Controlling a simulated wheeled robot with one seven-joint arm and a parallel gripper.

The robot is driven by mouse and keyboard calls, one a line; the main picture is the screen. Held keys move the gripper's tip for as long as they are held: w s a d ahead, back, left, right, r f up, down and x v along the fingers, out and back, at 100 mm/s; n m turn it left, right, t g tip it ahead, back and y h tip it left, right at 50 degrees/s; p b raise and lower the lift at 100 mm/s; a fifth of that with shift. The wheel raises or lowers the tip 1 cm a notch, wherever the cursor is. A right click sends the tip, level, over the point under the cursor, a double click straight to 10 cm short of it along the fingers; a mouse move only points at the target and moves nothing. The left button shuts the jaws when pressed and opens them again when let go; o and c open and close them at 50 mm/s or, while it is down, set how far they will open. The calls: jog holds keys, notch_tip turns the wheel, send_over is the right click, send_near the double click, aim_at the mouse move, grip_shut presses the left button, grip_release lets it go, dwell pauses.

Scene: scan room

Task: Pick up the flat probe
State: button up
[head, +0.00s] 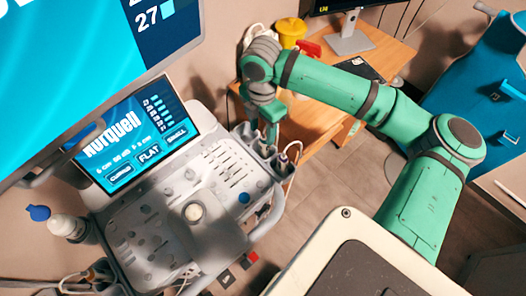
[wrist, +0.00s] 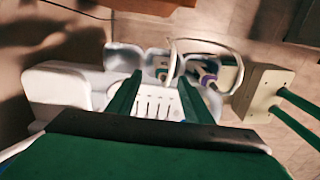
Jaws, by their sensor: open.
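Ultrasound probes sit in holders along the right edge of the grey-white ultrasound console (head: 185,215). In the wrist view, one probe (wrist: 162,71) with a dark, greenish part lies between and just beyond my fingertips. A second probe (wrist: 207,77) with a purple band is to its right, with a white cable looping above. I cannot tell for sure which is the flat one. My gripper (head: 272,137) points down over the holders in the head view. Its two green fingers are apart in the wrist view (wrist: 160,78), with nothing clearly held between them.
The console's screen (head: 137,135) shows curved, flat and small labels. A large monitor (head: 90,70) overhangs it. A wooden desk (head: 385,55) with a yellow item (head: 291,31) stands behind my arm. A pale block (wrist: 262,92) stands right of the probes.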

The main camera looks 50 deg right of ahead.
aim_at(264, 139)
jog(key=f, duration=0.4)
jog(key=shift+s+f, duration=0.1)
jog(key=shift+s, duration=0.3)
jog(key=shift+w+f, duration=0.1)
jog(key=shift+f, duration=0.4)
grip_shut()
